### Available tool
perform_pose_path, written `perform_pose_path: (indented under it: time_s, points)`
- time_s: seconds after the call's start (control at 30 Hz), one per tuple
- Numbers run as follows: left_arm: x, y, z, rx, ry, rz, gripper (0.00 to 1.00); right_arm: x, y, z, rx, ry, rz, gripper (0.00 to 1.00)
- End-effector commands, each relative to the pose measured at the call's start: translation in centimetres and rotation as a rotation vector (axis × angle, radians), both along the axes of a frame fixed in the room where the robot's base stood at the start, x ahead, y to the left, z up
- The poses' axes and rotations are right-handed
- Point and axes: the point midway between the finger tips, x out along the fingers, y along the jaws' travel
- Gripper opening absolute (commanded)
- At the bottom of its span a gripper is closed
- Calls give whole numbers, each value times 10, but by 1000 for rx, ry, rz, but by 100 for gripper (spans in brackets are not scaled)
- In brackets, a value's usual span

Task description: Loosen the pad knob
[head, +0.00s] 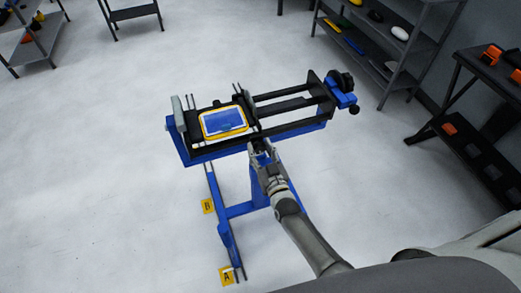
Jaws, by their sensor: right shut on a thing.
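A blue and black wrapping stand (190,154) stands in the middle of the head view. It has dark rails and an upright grey pad plate (180,115) at its left end. My right gripper (261,150) reaches in from the lower right and is at the stand's front edge, just right of a yellow-framed blue panel (224,121). It is shut on a small part there, which I take to be the pad knob; the jaws hide most of it. My left gripper is not in view.
A black knob (341,81) sits at the stand's right end on a blue bracket. Yellow markers B (207,206) and A (226,276) lie by the stand's foot. Shelves (385,70) and a dark table (482,72) stand at the right.

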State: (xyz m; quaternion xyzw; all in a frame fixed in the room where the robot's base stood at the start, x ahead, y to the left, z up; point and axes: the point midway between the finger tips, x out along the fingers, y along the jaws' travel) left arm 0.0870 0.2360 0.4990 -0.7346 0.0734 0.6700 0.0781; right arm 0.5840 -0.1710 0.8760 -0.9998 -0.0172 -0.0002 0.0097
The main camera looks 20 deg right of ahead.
Motion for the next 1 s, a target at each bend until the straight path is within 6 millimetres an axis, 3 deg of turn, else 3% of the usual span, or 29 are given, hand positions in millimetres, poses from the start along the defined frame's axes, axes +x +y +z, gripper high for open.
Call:
perform_pose_path:
  time_s: [0.23, 0.27, 0.4, 0.77, 1.0]
  points:
    - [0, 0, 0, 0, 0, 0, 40, -1, 0, -2, -2, 5, 0, 18]
    - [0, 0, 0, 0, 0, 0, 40, -1, 0, -2, -2, 5, 0, 44]
    - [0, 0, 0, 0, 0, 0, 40, -1, 0, -2, -1, 4, 0, 62]
    - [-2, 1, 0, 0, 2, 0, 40, -2, 0, -1, 0, 1, 0, 64]
    - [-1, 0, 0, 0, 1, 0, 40, -29, -1, -1, 1, 3, -1, 64]
